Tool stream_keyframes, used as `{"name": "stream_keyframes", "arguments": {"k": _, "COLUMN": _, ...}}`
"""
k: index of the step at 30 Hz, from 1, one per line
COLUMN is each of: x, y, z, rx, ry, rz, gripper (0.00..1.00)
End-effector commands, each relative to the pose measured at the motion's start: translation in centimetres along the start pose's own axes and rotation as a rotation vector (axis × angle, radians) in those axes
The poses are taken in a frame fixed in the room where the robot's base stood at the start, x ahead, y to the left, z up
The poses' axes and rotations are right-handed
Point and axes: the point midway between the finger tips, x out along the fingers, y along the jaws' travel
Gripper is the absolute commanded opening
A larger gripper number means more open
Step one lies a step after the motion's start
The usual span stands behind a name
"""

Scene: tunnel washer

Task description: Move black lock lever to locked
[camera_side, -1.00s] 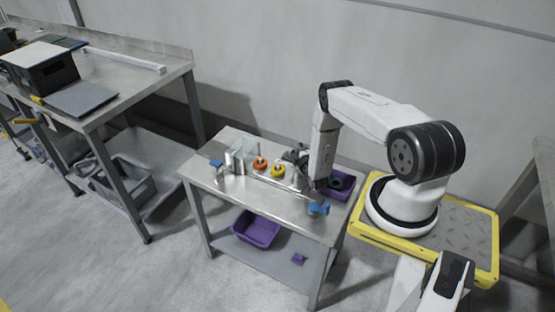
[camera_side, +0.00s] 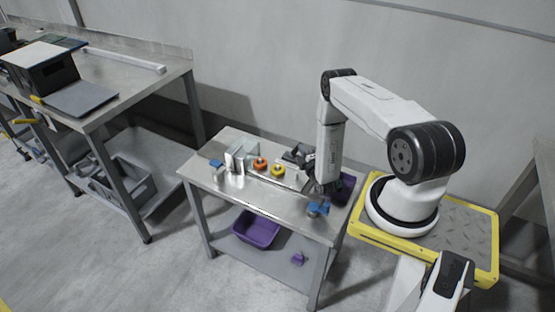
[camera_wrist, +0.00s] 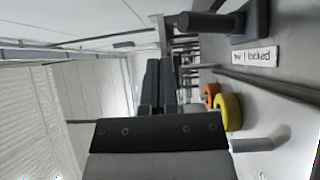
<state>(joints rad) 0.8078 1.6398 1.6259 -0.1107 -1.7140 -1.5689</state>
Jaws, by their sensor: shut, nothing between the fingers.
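A black lever (camera_wrist: 205,22) with a round bar-like handle extends from a dark block (camera_wrist: 256,20) at the top of the wrist view. A white label (camera_wrist: 255,57) reading "locked" lies beside the block. My gripper (camera_wrist: 160,65) is shut and empty, its two dark fingers side by side; the lever shows beyond the fingertips, up and to the right, apart from them in the picture. In the side view my gripper (camera_side: 325,188) hangs low over the right part of the small steel table. A dark fixture (camera_side: 297,154) shows behind it, partly hidden; the lever's position there is unclear.
The steel table (camera_side: 232,196) also bears an orange ring (camera_side: 260,164), a yellow ring (camera_side: 277,171), a clear-walled part (camera_side: 238,156) and blue pieces (camera_side: 318,208). A metal rail (camera_wrist: 265,85) runs near the rings.

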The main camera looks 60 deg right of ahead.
Motion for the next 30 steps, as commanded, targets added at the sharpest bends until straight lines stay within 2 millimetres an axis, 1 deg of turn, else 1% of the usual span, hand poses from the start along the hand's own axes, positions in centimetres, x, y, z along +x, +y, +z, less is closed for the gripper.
{"name": "stream_keyframes", "arguments": {"k": 1, "x": 0.1, "y": 0.7, "z": 0.0, "rx": 0.000, "ry": 0.001, "rz": 0.002, "gripper": 0.00}}
{"name": "stream_keyframes", "arguments": {"k": 6, "x": 0.2, "y": 2.5, "z": -0.1, "rx": 0.000, "ry": 0.002, "rz": 0.003, "gripper": 0.00}}
{"name": "stream_keyframes", "arguments": {"k": 12, "x": 0.2, "y": 3.9, "z": -0.1, "rx": 0.000, "ry": 0.003, "rz": 0.003, "gripper": 0.00}}
{"name": "stream_keyframes", "arguments": {"k": 18, "x": 0.2, "y": 4.4, "z": -0.2, "rx": 0.000, "ry": 0.003, "rz": 0.003, "gripper": 0.00}}
{"name": "stream_keyframes", "arguments": {"k": 30, "x": 0.3, "y": 4.5, "z": -0.3, "rx": 0.006, "ry": 0.007, "rz": -0.002, "gripper": 0.00}}
